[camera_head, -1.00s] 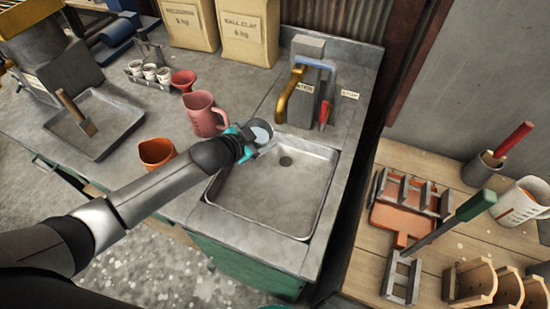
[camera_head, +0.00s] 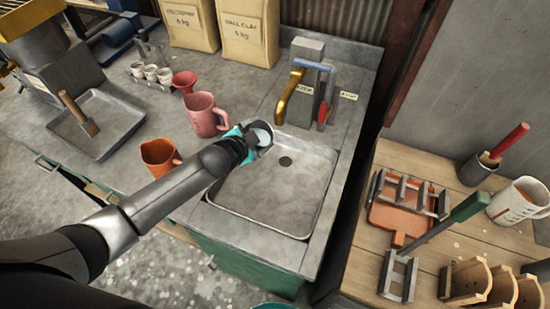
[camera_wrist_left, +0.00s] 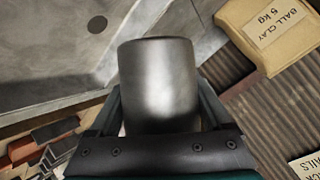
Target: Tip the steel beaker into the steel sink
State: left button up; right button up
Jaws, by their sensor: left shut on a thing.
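The steel beaker (camera_head: 263,135) is held by my left gripper (camera_head: 246,143) over the top left corner of the steel sink (camera_head: 270,190). In the left wrist view the beaker (camera_wrist_left: 158,85) stands between the two fingers of the left gripper (camera_wrist_left: 160,120), which is shut on it. In the head view the beaker is tilted and a pale round surface shows at its mouth. The sink basin looks empty, with a dark drain (camera_head: 285,161) near its back. The drain also shows in the left wrist view (camera_wrist_left: 97,24). My right gripper is not in view.
A brass tap (camera_head: 291,92) stands behind the sink. A pink jug (camera_head: 205,115) and an orange jug (camera_head: 158,156) stand left of it on the counter. A metal tray (camera_head: 95,124) lies at far left. A wooden bench (camera_head: 365,230) stands at the right.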

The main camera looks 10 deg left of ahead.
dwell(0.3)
pick_arm(q)
jog(key=shift+w+a+m+y, duration=0.1)
jog(key=shift+m+y, duration=0.3)
jog(key=shift+a+f+m+y, duration=0.1)
jog(key=shift+m+y, duration=0.2)
jog(key=shift+m+t+y, duration=0.3)
jog(key=shift+m+y, duration=0.1)
dwell(0.3)
jog(key=shift+f+m+y, duration=0.2)
jog(key=shift+m+y, duration=0.1)
